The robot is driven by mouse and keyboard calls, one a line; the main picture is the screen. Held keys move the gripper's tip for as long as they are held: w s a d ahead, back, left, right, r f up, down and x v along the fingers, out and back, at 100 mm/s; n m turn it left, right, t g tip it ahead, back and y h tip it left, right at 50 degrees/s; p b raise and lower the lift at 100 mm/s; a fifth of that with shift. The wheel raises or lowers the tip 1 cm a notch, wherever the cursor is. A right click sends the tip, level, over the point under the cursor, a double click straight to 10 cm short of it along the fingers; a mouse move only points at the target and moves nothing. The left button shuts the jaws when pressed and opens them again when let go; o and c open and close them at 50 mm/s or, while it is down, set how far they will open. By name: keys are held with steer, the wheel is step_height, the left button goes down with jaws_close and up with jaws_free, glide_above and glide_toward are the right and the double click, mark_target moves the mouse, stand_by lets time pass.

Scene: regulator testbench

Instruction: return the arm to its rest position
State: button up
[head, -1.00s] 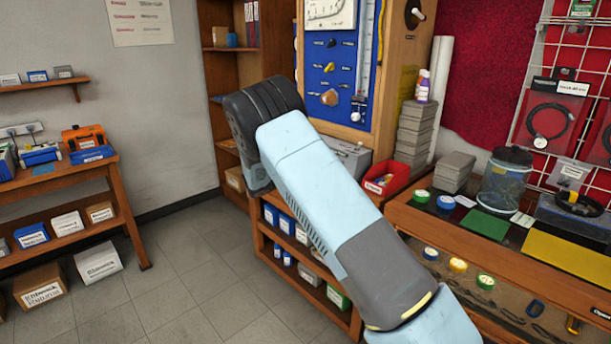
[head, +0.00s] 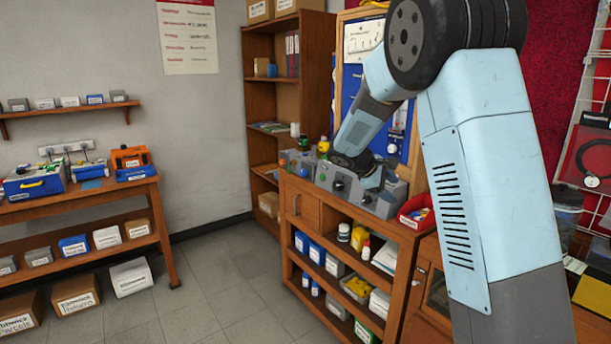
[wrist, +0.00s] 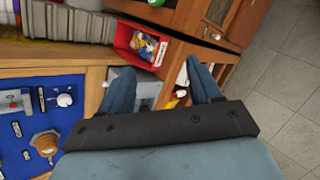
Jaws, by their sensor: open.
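My arm rises at the right of the head view, bends at a dark joint, and its forearm slopes down and left in front of the blue tool board (head: 347,80). My gripper (wrist: 158,66) shows in the wrist view with its two blue fingers spread apart and nothing held. A grey box (wrist: 147,92) shows behind and between the fingers. In the head view the wrist end is over the grey test units (head: 338,183) on the wooden cabinet. My fingers are hard to make out there, and I cannot tell whether they touch a unit.
A red bin (head: 416,212) stands right of the test units; it also shows above the fingers in the wrist view (wrist: 140,43). Open shelves (head: 335,255) below hold boxes and bottles. A tall bookcase (head: 275,100) stands behind.

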steer(key=s+d+r+m+y, duration=0.2)
steer(key=s+r+m+y, duration=0.15)
steer(key=s, duration=0.65)
steer(key=s+d+r+m+y, duration=0.1)
steer(key=s+r+m+y, duration=0.3)
steer(key=s, duration=0.6)
steer(key=s+a+m+t+y, duration=0.1)
steer(key=s+a+m, duration=0.1)
steer(key=s, duration=0.8)
steer(key=s+a+r+m+t+y, duration=0.1)
steer(key=s+a+m, duration=0.1)
steer(key=s, duration=0.7)
steer(key=shift+s+a, duration=0.2)
steer(key=shift+s, duration=0.15)
steer(key=shift+r, duration=0.1)
